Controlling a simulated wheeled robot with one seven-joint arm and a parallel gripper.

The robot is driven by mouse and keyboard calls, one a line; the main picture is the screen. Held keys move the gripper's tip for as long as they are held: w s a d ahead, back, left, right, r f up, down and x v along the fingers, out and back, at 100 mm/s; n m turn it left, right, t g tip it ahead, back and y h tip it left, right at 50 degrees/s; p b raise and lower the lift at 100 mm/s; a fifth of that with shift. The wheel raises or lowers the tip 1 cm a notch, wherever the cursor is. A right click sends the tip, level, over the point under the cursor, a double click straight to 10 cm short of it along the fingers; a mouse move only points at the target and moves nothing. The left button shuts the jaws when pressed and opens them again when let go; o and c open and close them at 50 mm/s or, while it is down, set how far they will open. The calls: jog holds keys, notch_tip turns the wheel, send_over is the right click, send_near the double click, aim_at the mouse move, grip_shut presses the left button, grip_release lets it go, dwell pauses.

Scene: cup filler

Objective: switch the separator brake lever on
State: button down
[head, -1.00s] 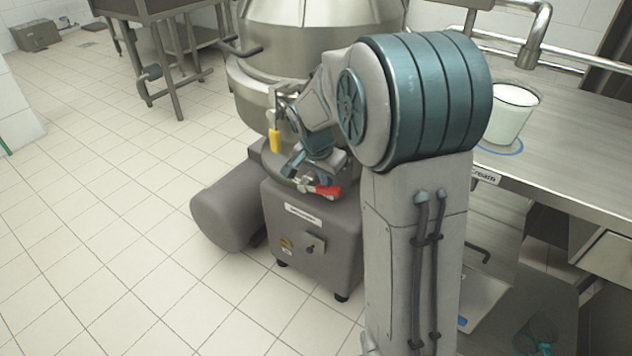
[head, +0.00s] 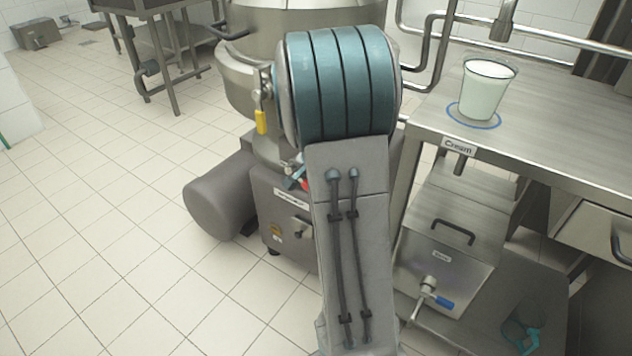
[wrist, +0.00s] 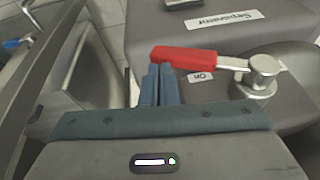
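The separator brake lever has a red handle (wrist: 185,57) on a metal arm that runs right to a round pivot (wrist: 262,72) in the wrist view. A small "On" label (wrist: 200,76) lies just below the handle. My gripper (wrist: 158,68) has its two blue fingers together, with the tips at the near edge of the handle's left end. They look touching or very close, not around it. In the head view, only a bit of the red handle (head: 304,184) shows beside my arm, on the separator (head: 280,205); my arm hides the rest.
A yellow-handled valve (head: 261,122) is above the lever. A steel table (head: 555,125) at right holds a white cup (head: 485,90) on a blue ring. Below stands a steel box with a blue-handled tap (head: 440,301).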

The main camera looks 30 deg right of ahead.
jog(key=shift+a+f, duration=0.1)
jog(key=shift+f, duration=0.5)
jog(key=shift+a, duration=0.1)
